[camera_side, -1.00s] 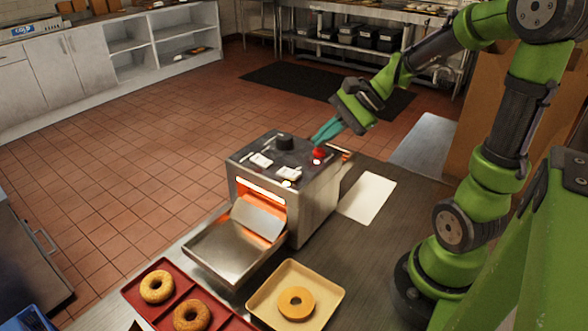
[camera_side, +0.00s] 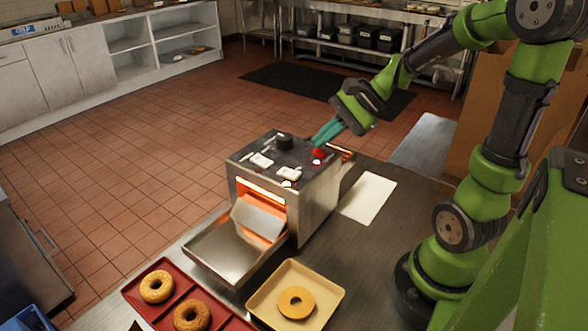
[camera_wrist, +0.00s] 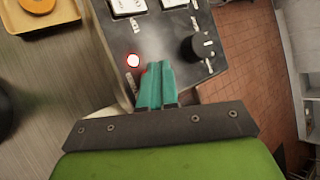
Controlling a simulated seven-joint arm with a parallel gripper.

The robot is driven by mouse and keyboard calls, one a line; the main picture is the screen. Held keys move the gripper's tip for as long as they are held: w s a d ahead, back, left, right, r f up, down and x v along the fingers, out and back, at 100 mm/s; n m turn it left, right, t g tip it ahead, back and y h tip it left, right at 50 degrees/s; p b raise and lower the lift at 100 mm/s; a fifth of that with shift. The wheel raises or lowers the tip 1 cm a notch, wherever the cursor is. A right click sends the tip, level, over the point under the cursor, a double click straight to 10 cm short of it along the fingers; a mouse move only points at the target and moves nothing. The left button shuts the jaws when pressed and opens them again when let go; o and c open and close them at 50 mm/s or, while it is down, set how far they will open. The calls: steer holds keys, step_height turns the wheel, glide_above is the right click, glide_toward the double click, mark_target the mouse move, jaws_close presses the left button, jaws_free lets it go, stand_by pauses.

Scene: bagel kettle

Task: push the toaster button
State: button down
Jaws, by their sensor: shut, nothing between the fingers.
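The toaster (camera_side: 280,180) is a steel box on the counter with a glowing orange slot at its front. Its red button (camera_side: 318,154) sits on the top panel near the right edge. In the wrist view the button (camera_wrist: 133,60) looks bright white with a red ring. My gripper (camera_side: 318,139) has teal fingers pressed together, empty, just behind the button at the toaster's back edge. In the wrist view my fingertips (camera_wrist: 158,66) lie over the panel between the button and the black knob (camera_wrist: 207,48), beside the button. I cannot tell whether they touch the panel.
A metal chute (camera_side: 228,248) slopes out from the toaster's front. A red tray (camera_side: 160,318) with bagels and a beige tray (camera_side: 335,293) with one bagel stand before it. A white sheet (camera_side: 368,198) lies to the right. Open floor lies left of the counter.

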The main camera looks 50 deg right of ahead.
mark_target(324, 151)
steer(key=shift+f, duration=0.4)
steer(key=shift+r, duration=0.55)
steer(key=shift+r, duration=2.95)
